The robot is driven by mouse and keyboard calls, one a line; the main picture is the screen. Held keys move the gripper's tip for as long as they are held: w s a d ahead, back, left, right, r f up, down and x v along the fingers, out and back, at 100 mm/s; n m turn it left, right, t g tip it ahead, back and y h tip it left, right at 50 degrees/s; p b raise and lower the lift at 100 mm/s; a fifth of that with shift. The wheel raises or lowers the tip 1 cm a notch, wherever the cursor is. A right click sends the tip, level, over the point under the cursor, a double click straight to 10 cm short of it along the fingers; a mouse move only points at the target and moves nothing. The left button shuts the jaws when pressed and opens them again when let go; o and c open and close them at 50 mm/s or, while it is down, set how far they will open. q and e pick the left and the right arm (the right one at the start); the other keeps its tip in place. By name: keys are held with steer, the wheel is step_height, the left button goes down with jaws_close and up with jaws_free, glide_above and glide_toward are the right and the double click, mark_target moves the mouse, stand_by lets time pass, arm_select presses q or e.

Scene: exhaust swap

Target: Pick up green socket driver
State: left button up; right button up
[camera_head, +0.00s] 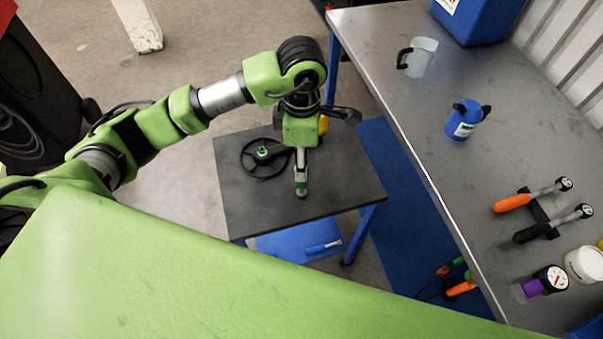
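My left gripper (301,165) points down over the small dark table, seen from above. Directly below its green body is a short upright piece with a green band and silver ends (301,183), which looks like the green socket driver. The wrist and gripper body hide its upper part. I cannot tell whether the fingers are closed on it or only around it, or whether it touches the tabletop. My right gripper is not in view.
The small table (240,205) also holds a black ring-shaped part (263,157) with a green centre. A blue-handled tool (323,246) lies on a blue surface below. The grey workbench (440,170) at right carries a mug (418,57), a blue bottle (464,120) and several gauge-ended tools.

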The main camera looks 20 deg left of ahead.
arm_select(q)
steer(key=shift+w+f, duration=0.2)
steer(key=shift+f, duration=0.4)
steer(key=shift+w+f, duration=0.15)
steer(key=shift+f, duration=0.45)
steer(key=shift+w+a+f+p, duration=0.1)
steer(key=shift+a+f+p, duration=0.05)
steer(key=shift+f+p, duration=0.9)
step_height(320, 180, down, 2)
steer(key=shift+w+f+p, duration=0.1)
steer(key=shift+f+p, duration=0.05)
steer(key=shift+p, duration=0.4)
steer(key=shift+a+f, duration=0.1)
steer(key=shift+f, duration=0.25)
steer(key=shift+w+f, duration=0.1)
steer(key=shift+f, duration=0.1)
steer(key=c, duration=1.2)
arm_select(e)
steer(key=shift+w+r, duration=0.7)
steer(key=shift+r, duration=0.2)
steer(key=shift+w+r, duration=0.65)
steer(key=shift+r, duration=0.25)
